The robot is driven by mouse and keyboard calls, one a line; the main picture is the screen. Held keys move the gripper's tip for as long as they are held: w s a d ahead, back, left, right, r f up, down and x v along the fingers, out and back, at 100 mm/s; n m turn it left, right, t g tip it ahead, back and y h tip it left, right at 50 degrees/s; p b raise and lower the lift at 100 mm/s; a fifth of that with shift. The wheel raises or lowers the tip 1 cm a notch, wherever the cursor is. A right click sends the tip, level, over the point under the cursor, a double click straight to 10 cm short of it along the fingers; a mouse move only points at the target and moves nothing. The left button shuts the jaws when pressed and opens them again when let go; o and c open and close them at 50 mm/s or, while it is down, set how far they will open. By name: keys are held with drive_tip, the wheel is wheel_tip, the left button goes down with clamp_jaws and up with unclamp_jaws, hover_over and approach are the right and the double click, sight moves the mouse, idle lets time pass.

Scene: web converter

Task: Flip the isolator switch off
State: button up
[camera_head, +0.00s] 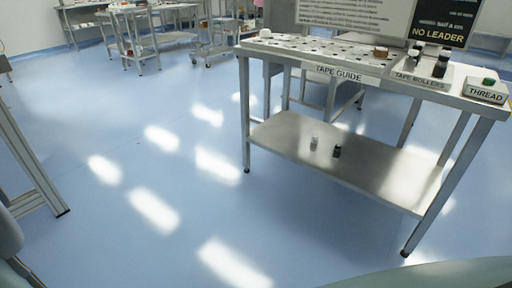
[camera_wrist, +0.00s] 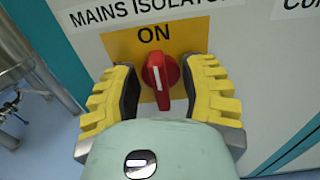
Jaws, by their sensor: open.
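The isolator switch is a red rotary knob (camera_wrist: 161,76) on a yellow plate (camera_wrist: 186,36) in the wrist view. Its white line runs nearly upright, pointing towards the word ON above it. A label reading MAINS ISOLATOR (camera_wrist: 155,10) is above the plate. My gripper (camera_wrist: 164,88) is open, with one yellow padded finger on each side of the knob and a gap on both sides. The lower part of the knob is close to or behind my gripper's body. The switch does not show in the head view.
In the head view a steel table (camera_head: 340,150) labelled TAPE GUIDE, TAPE ROLLERS and THREAD stands at right, with small items on top and on its lower shelf. Blue floor (camera_head: 110,215) is open at left and centre. Metal tubing (camera_wrist: 22,68) is left in the wrist view.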

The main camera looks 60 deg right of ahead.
idle(0.3)
clamp_jaws()
idle(0.3)
